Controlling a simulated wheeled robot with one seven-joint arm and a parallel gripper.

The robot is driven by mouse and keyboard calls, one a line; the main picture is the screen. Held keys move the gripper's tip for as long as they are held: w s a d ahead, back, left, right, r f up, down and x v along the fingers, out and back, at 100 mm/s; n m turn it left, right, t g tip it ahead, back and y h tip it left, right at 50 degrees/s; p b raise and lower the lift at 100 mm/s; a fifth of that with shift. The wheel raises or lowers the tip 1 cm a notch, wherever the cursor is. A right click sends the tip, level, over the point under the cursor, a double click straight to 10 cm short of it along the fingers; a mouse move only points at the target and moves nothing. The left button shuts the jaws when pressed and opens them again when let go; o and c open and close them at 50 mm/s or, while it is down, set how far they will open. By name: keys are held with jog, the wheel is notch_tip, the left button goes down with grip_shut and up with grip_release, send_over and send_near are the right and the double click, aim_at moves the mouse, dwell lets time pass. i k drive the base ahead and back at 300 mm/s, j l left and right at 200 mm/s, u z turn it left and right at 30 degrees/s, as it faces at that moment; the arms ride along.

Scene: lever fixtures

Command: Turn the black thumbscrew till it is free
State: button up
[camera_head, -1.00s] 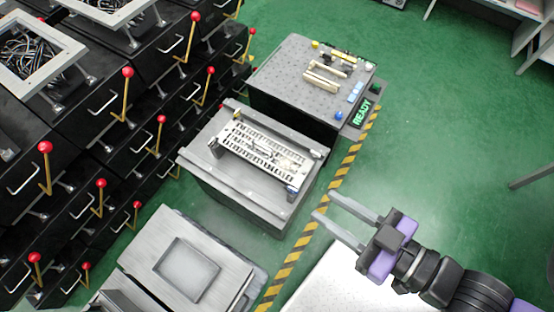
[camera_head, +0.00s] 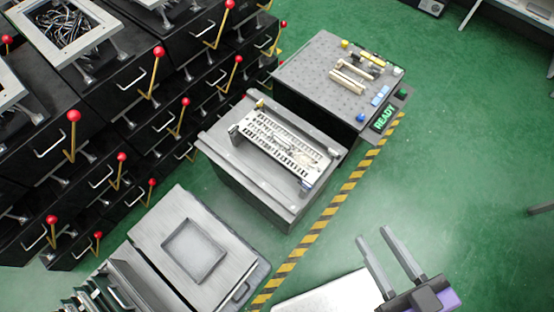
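I cannot make out a black thumbscrew at this size. A pale slotted metal rack (camera_head: 280,142) lies on the middle grey-topped block, with small yellow and blue parts near its ends. Behind it, a perforated fixture plate (camera_head: 312,72) carries beige bars (camera_head: 348,80) and yellow and blue knobs. My gripper (camera_head: 373,234) is at the lower right, its two long grey fingers apart and pointing up the picture. It is empty, and well away from the rack and the plate.
Black drawer units with red-knobbed levers (camera_head: 74,116) fill the left. A grey bench with a square recessed tray (camera_head: 194,250) stands at the lower left. Green floor (camera_head: 460,170) is clear at right, beyond the striped tape.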

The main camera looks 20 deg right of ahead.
aim_at(234, 127)
jog(key=i+l, duration=0.3)
jog(key=l, duration=0.2)
jog(key=i+l, duration=0.3)
jog(key=l, duration=0.15)
jog(key=i+l, duration=0.35)
jog(key=l, duration=0.15)
